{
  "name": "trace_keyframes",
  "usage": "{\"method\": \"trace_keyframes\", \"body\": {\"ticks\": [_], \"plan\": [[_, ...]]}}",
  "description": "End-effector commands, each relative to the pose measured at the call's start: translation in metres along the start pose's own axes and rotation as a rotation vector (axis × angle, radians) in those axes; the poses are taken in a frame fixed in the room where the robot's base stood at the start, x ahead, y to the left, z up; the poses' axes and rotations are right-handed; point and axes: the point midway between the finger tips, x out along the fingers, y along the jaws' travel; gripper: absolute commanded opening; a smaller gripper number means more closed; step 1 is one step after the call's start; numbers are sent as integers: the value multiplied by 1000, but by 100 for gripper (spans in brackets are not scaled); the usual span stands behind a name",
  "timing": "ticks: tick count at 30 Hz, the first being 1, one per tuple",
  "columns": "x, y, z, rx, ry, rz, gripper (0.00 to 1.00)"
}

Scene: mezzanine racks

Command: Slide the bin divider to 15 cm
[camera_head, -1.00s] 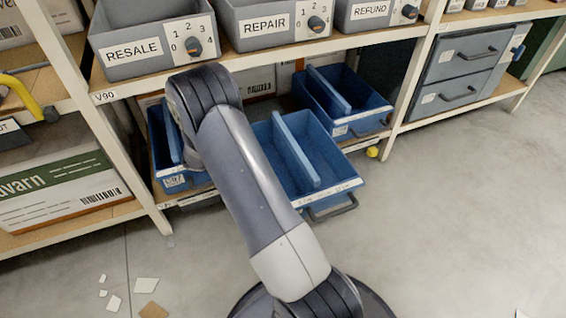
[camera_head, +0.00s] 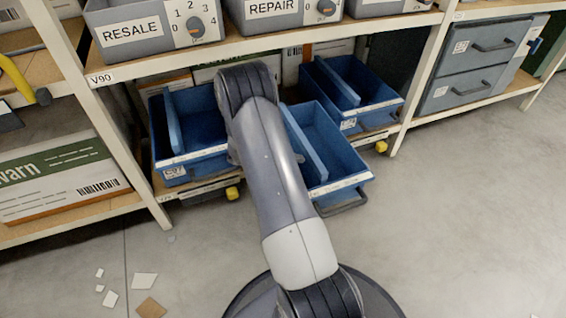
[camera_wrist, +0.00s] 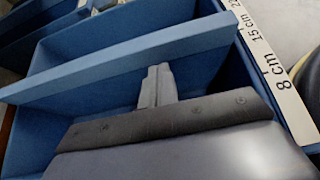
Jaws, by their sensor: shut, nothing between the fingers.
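The blue bin (camera_head: 340,150) in the middle of the low shelf juts out, its left part hidden by my arm. Its blue divider (camera_head: 308,145) runs front to back. In the wrist view the divider (camera_wrist: 120,65) crosses the bin, and a white scale strip (camera_wrist: 266,62) on the rim reads 8 cm and 15 cm, with another mark partly cut off. The divider's end meets the rim near the 15 cm mark; the exact reading is unclear. My gripper (camera_wrist: 158,75) is shut and empty, its fingertips beside the divider on the 8 cm side; contact is unclear. The head view hides it.
Blue bins with dividers stand to the left (camera_head: 200,135) and right (camera_head: 352,90). Grey bins (camera_head: 150,30) sit on the shelf (camera_head: 250,45) above. A rack post (camera_head: 135,165) stands at left. Paper scraps (camera_head: 145,281) lie on the otherwise open floor.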

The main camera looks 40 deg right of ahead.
Motion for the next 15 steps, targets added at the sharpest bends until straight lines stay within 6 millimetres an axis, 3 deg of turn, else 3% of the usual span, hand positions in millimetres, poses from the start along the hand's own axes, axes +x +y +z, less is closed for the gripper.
{"method": "trace_keyframes", "body": {"ticks": [4,15], "plan": [[10,0,5,0,1,-1,0],[12,0,7,0,1,0,0]]}}
